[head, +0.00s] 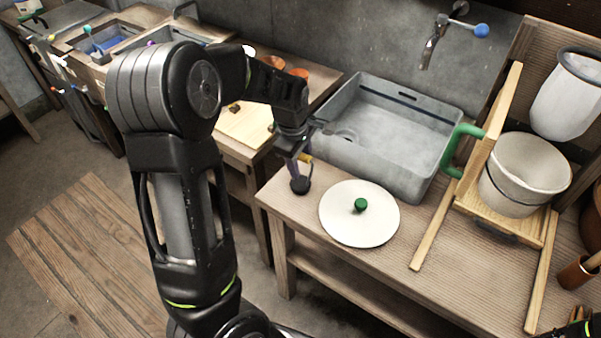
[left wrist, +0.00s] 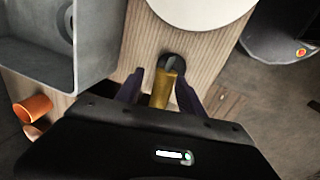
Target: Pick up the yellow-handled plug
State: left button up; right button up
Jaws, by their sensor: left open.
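The yellow-handled plug stands on the wooden bench near its left end. In the left wrist view its yellow handle (left wrist: 164,90) and dark round base (left wrist: 171,64) show. In the head view its dark base (head: 300,185) shows below my gripper, and only a sliver of yellow is visible. My left gripper (head: 298,163) is over the plug, pointing down. In the left wrist view my left gripper (left wrist: 160,88) is open, with one dark purple finger on each side of the handle. I cannot tell whether a finger touches it. My right gripper is not clearly in view.
A white round lid (head: 340,222) with a green knob lies right of the plug. A grey basin (head: 432,125) stands behind. A wooden frame (head: 480,160) with a green handle holds a white bucket (head: 520,165) at right. Orange cups (head: 299,73) stand on the back-left bench.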

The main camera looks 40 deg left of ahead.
pick_arm(q)
jog(key=shift+f, duration=0.35)
dwell(0.3)
grip_shut()
dwell(0.5)
